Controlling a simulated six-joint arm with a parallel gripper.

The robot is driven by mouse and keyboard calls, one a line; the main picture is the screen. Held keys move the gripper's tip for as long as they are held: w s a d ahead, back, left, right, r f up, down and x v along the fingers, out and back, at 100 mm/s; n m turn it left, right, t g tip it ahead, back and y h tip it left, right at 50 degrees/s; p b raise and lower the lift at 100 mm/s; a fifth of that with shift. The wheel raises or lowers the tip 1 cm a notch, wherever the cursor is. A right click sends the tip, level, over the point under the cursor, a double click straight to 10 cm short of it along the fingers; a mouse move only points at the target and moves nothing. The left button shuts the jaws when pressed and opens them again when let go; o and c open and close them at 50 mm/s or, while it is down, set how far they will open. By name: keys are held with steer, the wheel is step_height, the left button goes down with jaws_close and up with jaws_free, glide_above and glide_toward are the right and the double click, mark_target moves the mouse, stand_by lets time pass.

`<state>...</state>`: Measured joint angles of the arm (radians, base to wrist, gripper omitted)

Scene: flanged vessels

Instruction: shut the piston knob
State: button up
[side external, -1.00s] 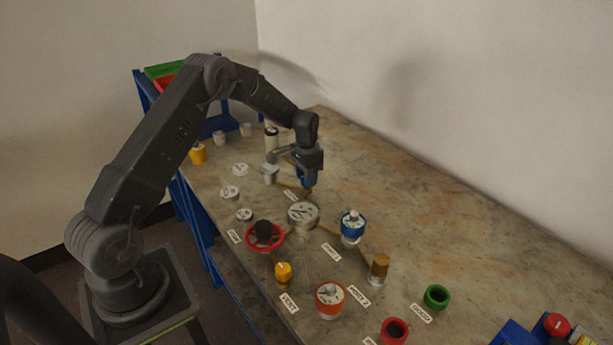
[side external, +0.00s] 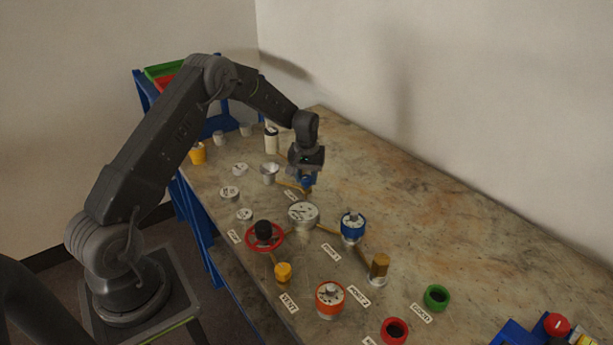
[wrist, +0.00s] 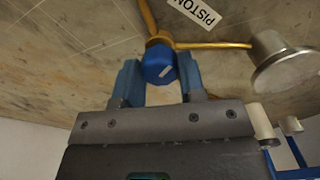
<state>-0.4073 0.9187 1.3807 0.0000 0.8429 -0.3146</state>
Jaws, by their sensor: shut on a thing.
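The piston knob (wrist: 158,64) is a blue knob with a pale mark on its face. It sits on a brass pipe fitting beside the PISTON label (wrist: 198,10) in the wrist view. My gripper (wrist: 160,82) has its two blue fingers on either side of the knob and is shut on it. In the side external view my gripper (side external: 307,184) points down at the table behind the round silver flanged vessel (side external: 303,214). There the knob is mostly hidden by the fingers.
A blue-topped vessel (side external: 352,226), a red handwheel (side external: 264,237), a yellow knob (side external: 283,273) and an orange-rimmed vessel (side external: 330,298) stand nearer the camera. A silver cup (side external: 270,172) stands just left of my gripper. The table's right side is largely clear.

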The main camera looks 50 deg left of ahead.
mark_target(307, 177)
steer(key=shift+n, duration=0.5)
steer(key=o, duration=0.9)
step_height(307, 177, up, 14)
steer(key=shift+f, duration=0.1)
stand_by(0.4)
